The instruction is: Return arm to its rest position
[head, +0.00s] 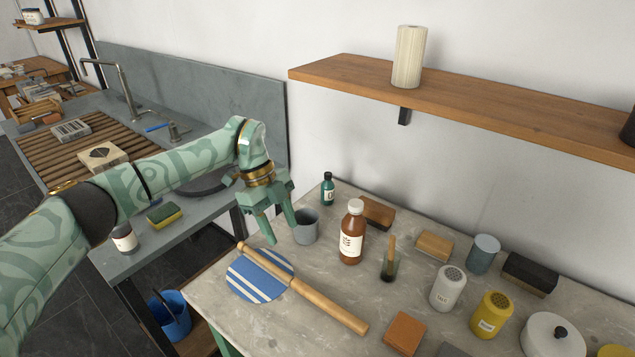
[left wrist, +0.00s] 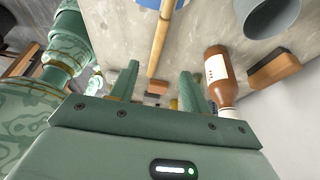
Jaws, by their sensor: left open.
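My left arm (head: 175,168) reaches in from the left in the head view, patterned green. Its gripper (head: 282,225) points down over the left end of the stone-topped table, beside a grey cup (head: 306,226). The fingers are apart with nothing between them. In the left wrist view the open gripper (left wrist: 160,90) shows two green fingers, with the table behind them. My right gripper is not in view.
A wooden rod (head: 318,298) lies across a blue striped round pad (head: 248,279). A brown bottle (head: 352,234), a small dark bottle (head: 327,188) and several shakers and blocks stand right. A wooden shelf (head: 480,97) juts out above. The sink counter (head: 200,226) is left.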

